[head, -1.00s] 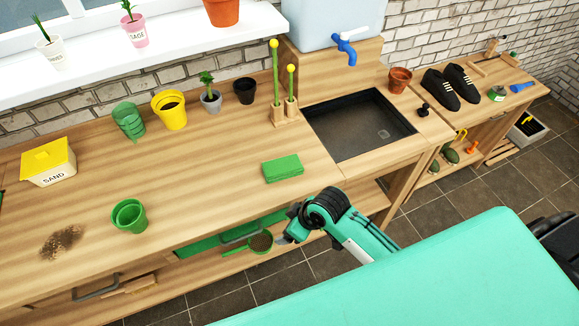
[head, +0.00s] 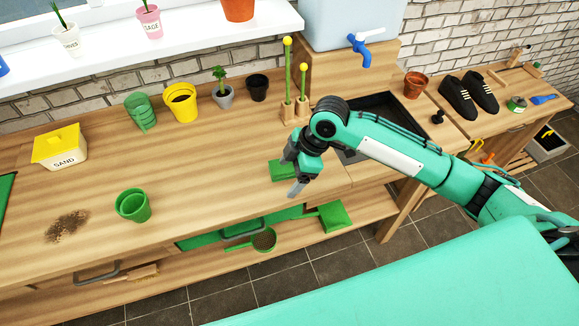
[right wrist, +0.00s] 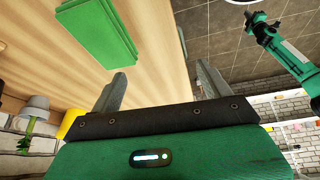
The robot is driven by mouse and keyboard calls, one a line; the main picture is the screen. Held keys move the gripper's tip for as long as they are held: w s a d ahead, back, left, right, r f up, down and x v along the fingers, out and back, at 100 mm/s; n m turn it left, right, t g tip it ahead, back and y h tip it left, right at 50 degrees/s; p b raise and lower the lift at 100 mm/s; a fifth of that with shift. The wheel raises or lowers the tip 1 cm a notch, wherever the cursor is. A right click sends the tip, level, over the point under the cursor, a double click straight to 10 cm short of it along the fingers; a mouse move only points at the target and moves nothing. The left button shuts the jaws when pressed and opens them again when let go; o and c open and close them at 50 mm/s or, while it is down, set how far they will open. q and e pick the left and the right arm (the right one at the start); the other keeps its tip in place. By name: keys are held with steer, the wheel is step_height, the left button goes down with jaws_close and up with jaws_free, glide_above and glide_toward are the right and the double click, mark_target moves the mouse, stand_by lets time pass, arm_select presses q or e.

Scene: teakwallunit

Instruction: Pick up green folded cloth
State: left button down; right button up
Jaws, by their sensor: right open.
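The green folded cloth (head: 279,172) lies flat on the wooden bench top near its front edge, left of the sink. In the head view my right gripper (head: 293,174) is in front of it and hides its right part. In the right wrist view the cloth (right wrist: 97,40) is at the upper left, beyond the left finger. My right gripper (right wrist: 160,84) is open, with nothing between its fingers. Another green and black arm, apparently my left one, shows at the upper right of the right wrist view; its jaws are too small to read.
A black sink (head: 372,108) is set in the bench right of the cloth. Two plant stakes in a wooden block (head: 295,108) stand behind it. A green pot (head: 133,206) and spilled soil (head: 66,226) are at left. The bench between pot and cloth is clear.

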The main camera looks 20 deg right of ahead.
glide_toward(290, 164)
steer(key=f, duration=0.1)
steer(key=a+f+p, duration=0.1)
steer(key=f+p, duration=0.1)
steer(key=shift+a+n+g, duration=0.3)
steer(key=shift+a+f+p, duration=0.25)
steer(key=shift+f+p, duration=0.05)
steer(key=shift+f, duration=0.15)
steer(key=x, duration=0.1)
steer(key=p+x, duration=0.1)
steer(key=x, duration=0.1)
steer(key=shift+w+a+f+p, duration=0.1)
steer(key=shift+w+f+p, duration=0.15)
steer(key=shift+f+p, duration=0.05)
steer(key=shift+a+f, duration=0.1)
steer(key=shift+f, duration=0.3)
steer(key=shift+c, duration=0.2)
steer(key=c, duration=1)
